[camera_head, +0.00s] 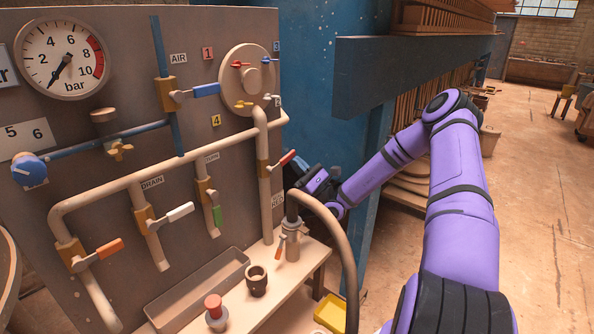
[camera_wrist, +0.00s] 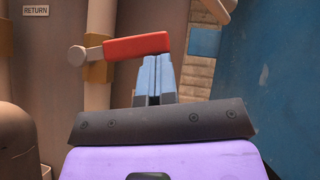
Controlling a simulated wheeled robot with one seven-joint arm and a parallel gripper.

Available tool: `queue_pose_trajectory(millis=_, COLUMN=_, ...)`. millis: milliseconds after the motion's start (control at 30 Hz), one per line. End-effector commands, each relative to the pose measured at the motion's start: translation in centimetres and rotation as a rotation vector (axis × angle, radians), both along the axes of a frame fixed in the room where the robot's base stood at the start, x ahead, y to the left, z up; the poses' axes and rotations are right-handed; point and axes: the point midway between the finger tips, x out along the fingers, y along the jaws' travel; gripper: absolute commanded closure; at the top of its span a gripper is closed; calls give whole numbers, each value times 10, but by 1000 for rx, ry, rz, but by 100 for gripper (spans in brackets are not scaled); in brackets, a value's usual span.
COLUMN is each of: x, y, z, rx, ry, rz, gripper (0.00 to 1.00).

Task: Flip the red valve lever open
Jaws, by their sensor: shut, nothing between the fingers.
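The red valve lever (camera_head: 283,160) sits on a brass valve body on the tall vertical pipe at the panel's right edge. It points right and slightly up, across the pipe rather than along it. In the wrist view the red lever (camera_wrist: 137,46) stretches right from its pale round pivot. My gripper (camera_wrist: 153,75) is shut and empty, its blue-grey fingertips just below the lever's right part in that picture. I cannot tell whether they touch it. In the head view my gripper's dark hand is right of the lever, its fingertips hidden or too small to see.
Other levers share the panel: blue (camera_head: 206,90), white (camera_head: 181,211), green (camera_head: 217,216) and orange (camera_head: 108,248). A thick hose (camera_head: 335,235) curves up below my wrist. A shelf holds a tray (camera_head: 195,290), a dark cup (camera_head: 257,281) and a red button (camera_head: 213,303). A blue frame stands behind.

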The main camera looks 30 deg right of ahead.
Motion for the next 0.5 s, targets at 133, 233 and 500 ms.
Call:
queue_pose_trajectory(millis=133, x=1, y=-1, z=15, rx=-136, ry=-45, rz=-1, gripper=100)
queue_pose_trajectory(millis=233, x=1, y=-1, z=24, rx=-228, ry=-77, rz=0, gripper=100)
queue_pose_trajectory(millis=500, x=-1, y=6, z=48, rx=-470, ry=-157, rz=1, gripper=100)
